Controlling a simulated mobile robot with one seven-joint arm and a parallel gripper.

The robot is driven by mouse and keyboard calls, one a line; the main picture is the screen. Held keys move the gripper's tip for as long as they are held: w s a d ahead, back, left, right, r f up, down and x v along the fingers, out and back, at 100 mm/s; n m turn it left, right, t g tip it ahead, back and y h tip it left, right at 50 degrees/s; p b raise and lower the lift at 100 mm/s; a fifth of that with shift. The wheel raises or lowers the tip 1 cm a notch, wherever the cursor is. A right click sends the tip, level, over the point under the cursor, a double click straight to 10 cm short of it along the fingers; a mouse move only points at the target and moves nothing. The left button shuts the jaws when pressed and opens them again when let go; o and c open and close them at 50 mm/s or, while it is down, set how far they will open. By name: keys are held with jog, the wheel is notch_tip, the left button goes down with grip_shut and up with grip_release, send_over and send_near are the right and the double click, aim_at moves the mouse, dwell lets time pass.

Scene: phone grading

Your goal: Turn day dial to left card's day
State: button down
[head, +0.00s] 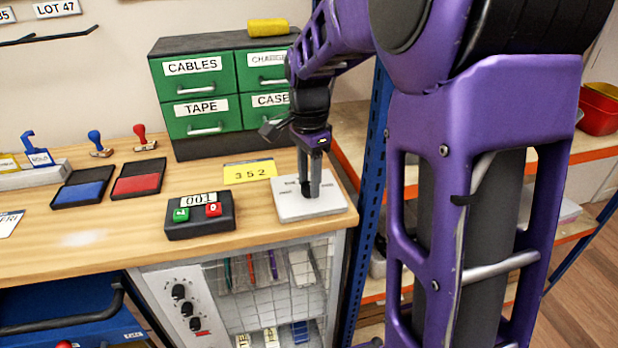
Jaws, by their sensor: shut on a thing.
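The day dial is a black knob (307,190) on a white plate (318,208) near the right end of the wooden bench. Small labels ring the knob but are too small to read surely. My gripper (310,188) points straight down and is shut on the knob. Its fingers hide part of the knob, so I cannot tell which label it points to. A white card (9,222) lies at the left edge of the bench, cut off by the picture; its print looks like "FRI". A yellow card (250,171) reading "352" lies behind and left of the plate.
A black counter box (200,222) with green and red buttons stands left of the plate. Blue (83,188) and red (138,184) ink pads and two stamps lie farther left. Green labelled drawers (199,118) stand behind. A blue shelf post (374,165) rises at the right.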

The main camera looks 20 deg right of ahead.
jog(key=n+p, duration=0.2)
jog(key=n, duration=0.3)
jog(key=shift+r+p, duration=0.15)
jog(key=shift+p, duration=0.15)
jog(key=n+p, duration=0.2)
jog(key=n, duration=0.4)
jog(key=shift+n, duration=0.4)
jog(key=n+p, duration=0.2)
jog(key=n, duration=0.4)
jog(key=n+p, duration=0.2)
jog(key=n, duration=0.3)
jog(key=shift+n, duration=0.4)
jog(key=shift+c, duration=2.2)
grip_release()
